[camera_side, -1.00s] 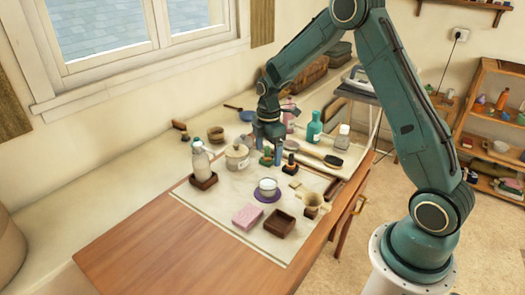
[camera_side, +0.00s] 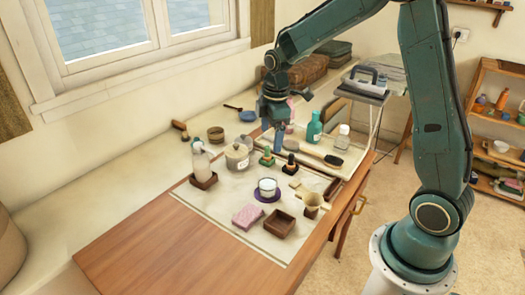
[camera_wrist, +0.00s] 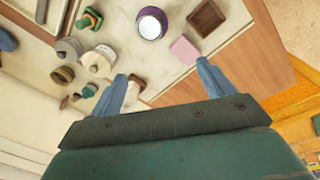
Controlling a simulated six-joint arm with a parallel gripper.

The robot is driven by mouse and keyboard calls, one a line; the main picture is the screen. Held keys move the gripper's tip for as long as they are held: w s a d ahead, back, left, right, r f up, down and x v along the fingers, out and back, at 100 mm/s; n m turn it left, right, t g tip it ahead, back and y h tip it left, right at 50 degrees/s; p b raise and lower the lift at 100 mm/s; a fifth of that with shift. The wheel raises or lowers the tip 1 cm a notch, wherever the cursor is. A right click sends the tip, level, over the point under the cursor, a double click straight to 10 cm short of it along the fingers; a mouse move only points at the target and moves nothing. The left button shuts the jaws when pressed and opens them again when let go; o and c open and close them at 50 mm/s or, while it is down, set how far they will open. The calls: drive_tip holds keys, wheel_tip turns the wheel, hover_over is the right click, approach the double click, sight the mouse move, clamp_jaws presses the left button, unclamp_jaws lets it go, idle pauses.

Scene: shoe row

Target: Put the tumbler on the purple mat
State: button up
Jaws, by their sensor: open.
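The tumbler (camera_side: 267,185), a small pale cylinder with a white top, stands upright on the round purple mat (camera_side: 267,197) in the side view. In the wrist view the tumbler (camera_wrist: 150,27) sits inside the purple rim of the mat (camera_wrist: 164,14). My gripper (camera_side: 279,140) is raised behind the tumbler, clear of it. In the wrist view my gripper (camera_wrist: 162,70) has its two blue fingers wide apart, with nothing held between them.
A pink block (camera_side: 247,215) and a dark square tray (camera_side: 279,223) lie in front of the mat. Green and dark stamp-like items (camera_side: 267,158) stand behind. Bare wood (camera_side: 180,255) is free at front left.

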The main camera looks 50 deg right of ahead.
drive_tip(key=s+a+r+m+t, duration=0.1)
drive_tip(key=s+a+r+m, duration=0.2)
drive_tip(key=s, duration=0.5)
drive_tip(key=s+a+r+m+t, duration=0.2)
drive_tip(key=s+a+r+m, duration=0.1)
drive_tip(key=s+r, duration=0.3)
drive_tip(key=s+a+r+m+t, duration=0.1)
drive_tip(key=s+a+r+m, duration=0.2)
drive_tip(key=s, duration=0.7)
drive_tip(key=shift+r+m, duration=0.65)
drive_tip(key=shift+m, duration=0.25)
